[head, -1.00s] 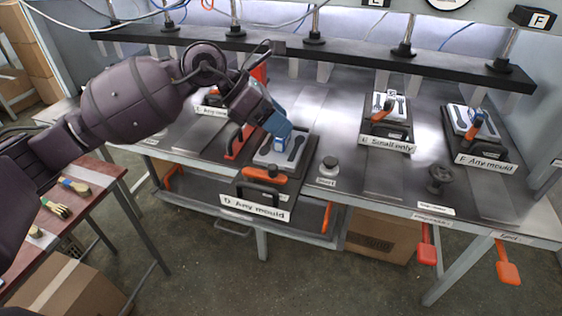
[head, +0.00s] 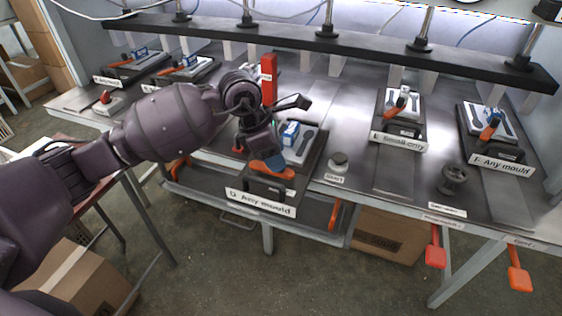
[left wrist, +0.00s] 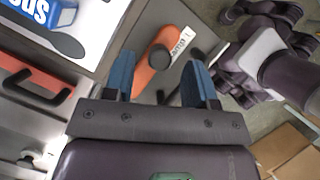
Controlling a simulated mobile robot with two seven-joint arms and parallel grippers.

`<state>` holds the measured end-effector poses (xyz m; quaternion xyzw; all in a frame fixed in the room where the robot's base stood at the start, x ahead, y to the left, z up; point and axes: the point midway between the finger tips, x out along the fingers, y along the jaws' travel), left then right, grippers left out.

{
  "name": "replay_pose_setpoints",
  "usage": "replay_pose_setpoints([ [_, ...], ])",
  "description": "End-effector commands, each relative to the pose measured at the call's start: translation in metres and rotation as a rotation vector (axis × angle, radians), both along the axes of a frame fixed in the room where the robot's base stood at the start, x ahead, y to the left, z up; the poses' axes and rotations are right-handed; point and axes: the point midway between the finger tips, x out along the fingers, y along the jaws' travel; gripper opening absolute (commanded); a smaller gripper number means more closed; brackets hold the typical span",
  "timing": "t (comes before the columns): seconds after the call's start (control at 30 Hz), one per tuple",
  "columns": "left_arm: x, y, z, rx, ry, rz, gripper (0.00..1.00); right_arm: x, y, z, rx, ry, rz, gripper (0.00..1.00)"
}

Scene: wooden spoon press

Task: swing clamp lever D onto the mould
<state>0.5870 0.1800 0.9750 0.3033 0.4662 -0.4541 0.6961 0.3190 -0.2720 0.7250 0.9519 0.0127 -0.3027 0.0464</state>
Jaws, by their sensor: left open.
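The clamp lever D (head: 284,173), an orange arm, lies across the front of station D, beside the mould. The mould D (head: 304,148) is a pale plate with a dark spoon-shaped recess and a blue-and-white lettered block (head: 289,132) on it. My left gripper (head: 268,163) is low at the lever's left end, with blue fingers open. In the left wrist view, lever D (left wrist: 157,60) shows between the two spread fingers (left wrist: 163,75), with a dark round knob on it. I cannot tell whether a finger touches it.
The station D sign (head: 261,203) stands at the front edge. Stations E (head: 398,135) and F (head: 490,140) are further right. A dark beam (head: 330,45) crosses above the bench.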

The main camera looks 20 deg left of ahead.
Motion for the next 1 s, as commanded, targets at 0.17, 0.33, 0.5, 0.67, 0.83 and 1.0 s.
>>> replay_pose_setpoints([
  [0.17, 0.003, -0.007, -0.020, -0.002, 0.001, 0.001, 0.52, 0.004, -0.001, 0.001, -0.005, -0.008, 0.008, 0.43],
  [0.33, 0.004, -0.010, -0.026, -0.001, -0.001, 0.001, 0.52, 0.008, -0.001, 0.005, -0.008, -0.016, 0.013, 0.43],
  [0.5, 0.005, -0.010, -0.026, -0.001, -0.001, 0.000, 0.52, 0.008, -0.001, 0.004, -0.008, -0.016, 0.013, 0.43],
  [0.67, 0.005, -0.010, -0.026, -0.001, -0.001, 0.000, 0.44, 0.006, -0.001, 0.002, -0.007, -0.010, 0.010, 0.43],
  [0.83, 0.004, -0.010, -0.026, -0.001, 0.000, 0.000, 0.18, 0.001, 0.000, -0.002, -0.001, 0.001, 0.002, 0.43],
  [1.0, 0.004, -0.010, -0.027, -0.001, 0.000, 0.000, 0.00, -0.002, 0.001, -0.004, 0.003, 0.008, -0.004, 0.43],
])
